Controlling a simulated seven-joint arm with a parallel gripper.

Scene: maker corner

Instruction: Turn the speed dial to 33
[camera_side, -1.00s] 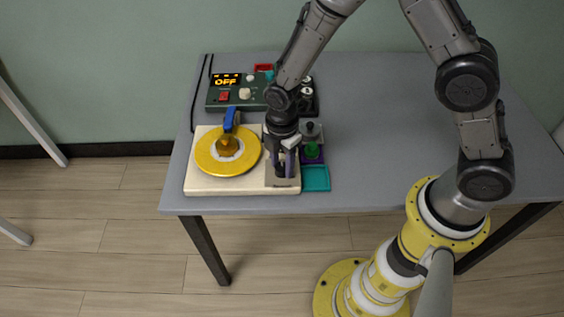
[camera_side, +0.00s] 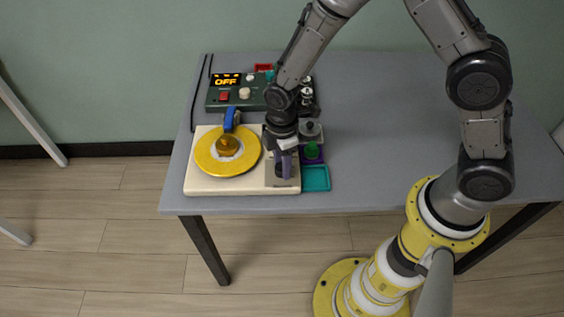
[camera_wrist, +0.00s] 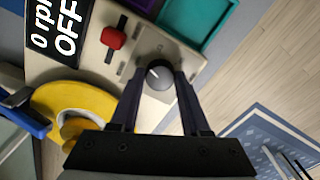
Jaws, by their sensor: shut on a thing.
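The speed dial (camera_wrist: 158,72) is a dark round knob with a white pointer mark, on a grey panel of the cream turntable base (camera_side: 235,190). My gripper (camera_wrist: 160,92) is shut on the dial, one finger at each side. In the side view my gripper (camera_side: 283,168) is over the panel at the base's right end and mostly hides the dial. The yellow platter (camera_side: 207,162) is to its left. A black display (camera_wrist: 58,30) in the wrist view reads "0 rpm" and "OFF". A red slider knob (camera_wrist: 113,38) is near the dial.
A green box (camera_side: 249,102) with an orange "OFF" display and a red button stands behind the base. A blue arm-like part (camera_side: 230,118) is by the platter. The table's right side is clear.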

